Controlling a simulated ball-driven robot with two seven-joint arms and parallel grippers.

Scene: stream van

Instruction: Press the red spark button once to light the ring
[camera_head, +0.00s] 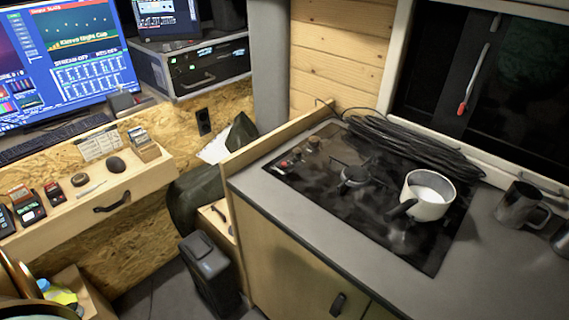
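The red spark button (284,164) is a small red spot at the left corner of the black hob (330,205), set in the grey counter. Dark knobs (312,142) sit beside it along the hob's edge. One ring (352,176) is bare, with a dark pan support, and no flame shows on it. A white pot (428,203) with a dark handle and pale contents stands over the front right part of the hob and hides what is under it. Neither of my grippers is in view.
A coil of black cable (415,142) lies along the hob's back edge. A dark mug (520,206) stands at the right. A low wooden panel (275,137) edges the counter's left side. A desk with a monitor (65,60) is at the left. The front counter is clear.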

